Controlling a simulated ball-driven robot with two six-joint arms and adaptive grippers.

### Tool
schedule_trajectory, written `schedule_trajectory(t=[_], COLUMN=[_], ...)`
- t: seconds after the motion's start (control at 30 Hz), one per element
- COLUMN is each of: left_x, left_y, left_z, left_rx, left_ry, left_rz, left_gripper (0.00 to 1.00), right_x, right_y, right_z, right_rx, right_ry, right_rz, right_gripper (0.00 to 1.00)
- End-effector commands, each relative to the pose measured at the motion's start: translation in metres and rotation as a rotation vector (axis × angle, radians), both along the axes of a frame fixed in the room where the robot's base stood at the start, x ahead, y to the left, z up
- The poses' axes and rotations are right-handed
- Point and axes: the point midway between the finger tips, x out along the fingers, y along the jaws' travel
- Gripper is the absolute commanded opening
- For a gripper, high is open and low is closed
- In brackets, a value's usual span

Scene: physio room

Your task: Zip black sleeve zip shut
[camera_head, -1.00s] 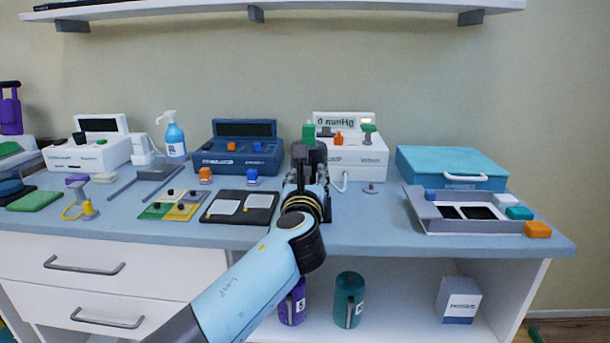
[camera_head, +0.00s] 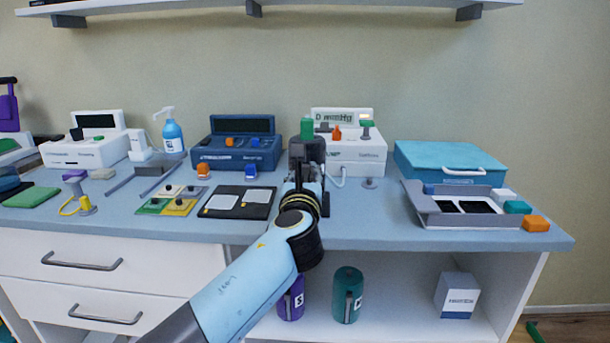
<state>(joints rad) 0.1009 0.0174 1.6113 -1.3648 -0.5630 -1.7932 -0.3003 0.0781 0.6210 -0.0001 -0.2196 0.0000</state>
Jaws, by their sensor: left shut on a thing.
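My left gripper (camera_head: 307,148) is seen from behind, with its arm coming up from the bottom left. It is shut, and a green piece (camera_head: 307,127) stands up at its fingertips; the exact grip is hidden by the gripper. A dark strip (camera_head: 327,204) shows just right of my wrist on the counter. It may be part of the black sleeve, but my arm hides most of that spot, and I cannot make out a zip. My right gripper is not in view.
A white device (camera_head: 362,158) stands behind the gripper, with a blue device (camera_head: 236,150) to its left. A black tray with two pale cards (camera_head: 237,214) lies left of my arm. A grey tray (camera_head: 470,219) and teal case (camera_head: 450,158) stand right. Counter between is mostly clear.

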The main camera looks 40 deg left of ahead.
Motion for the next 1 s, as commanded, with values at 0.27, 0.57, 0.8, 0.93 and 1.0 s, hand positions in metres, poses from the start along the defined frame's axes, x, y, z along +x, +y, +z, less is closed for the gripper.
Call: schedule_trajectory(t=[0.27,0.57,0.8,0.93,1.0], left_x=[-0.001,-0.001,-0.001,-0.001,-0.001], left_y=[0.0,0.0,0.0,0.0,0.0], left_z=[-0.064,-0.07,-0.07,-0.069,-0.069], left_rx=[-0.001,-0.002,-0.003,-0.002,-0.001], left_ry=[0.005,0.005,0.006,0.005,0.004], left_rz=[0.0,0.0,0.0,0.0,0.0], left_gripper=[0.0,0.0,0.3,0.38,0.38], right_x=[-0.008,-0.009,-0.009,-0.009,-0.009], right_y=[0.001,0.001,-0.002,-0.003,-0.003], right_z=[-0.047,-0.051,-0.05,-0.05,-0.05], right_rx=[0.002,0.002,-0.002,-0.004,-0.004], right_ry=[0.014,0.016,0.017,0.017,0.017], right_rz=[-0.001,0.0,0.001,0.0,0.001], right_gripper=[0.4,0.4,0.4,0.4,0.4])
